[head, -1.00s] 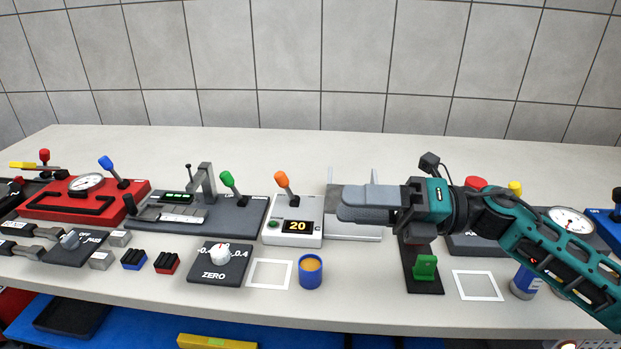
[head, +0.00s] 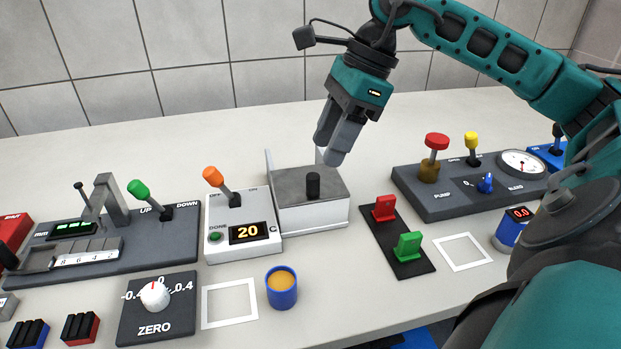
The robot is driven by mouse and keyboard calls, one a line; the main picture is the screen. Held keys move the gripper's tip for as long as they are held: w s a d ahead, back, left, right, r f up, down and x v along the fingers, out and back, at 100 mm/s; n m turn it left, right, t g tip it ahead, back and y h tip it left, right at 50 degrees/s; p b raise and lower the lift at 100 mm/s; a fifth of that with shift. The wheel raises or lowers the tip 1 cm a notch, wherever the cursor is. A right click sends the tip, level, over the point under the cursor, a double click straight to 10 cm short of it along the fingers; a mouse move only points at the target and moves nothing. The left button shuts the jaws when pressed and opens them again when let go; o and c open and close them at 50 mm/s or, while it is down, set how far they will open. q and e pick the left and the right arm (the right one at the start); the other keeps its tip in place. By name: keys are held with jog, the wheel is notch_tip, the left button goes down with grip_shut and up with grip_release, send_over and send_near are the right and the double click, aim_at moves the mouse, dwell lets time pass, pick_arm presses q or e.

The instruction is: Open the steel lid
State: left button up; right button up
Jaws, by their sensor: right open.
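The steel lid (head: 293,184) is a grey plate lying flat on top of a white box (head: 308,217), with a black upright knob (head: 313,186) near its front right. The lid is shut. White uprights stand at the box's back. My right gripper (head: 330,150) hangs fingers-down above and slightly behind the knob, apart from it. Its two grey fingers are open and empty, partly overlapping in this view. My left gripper is not in view.
Left of the box stands a white unit (head: 238,242) with an orange lever and a display reading 20. A blue cup (head: 282,287) stands in front. A black plate with red and green clips (head: 398,238) and a pump panel (head: 455,190) lie to the right.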

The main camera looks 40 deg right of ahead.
aim_at(313, 176)
jog(key=x, duration=0.7)
jog(key=shift+a, duration=0.1)
jog(key=shift+w, duration=0.1)
grip_shut()
jog(key=shift+r, duration=0.1)
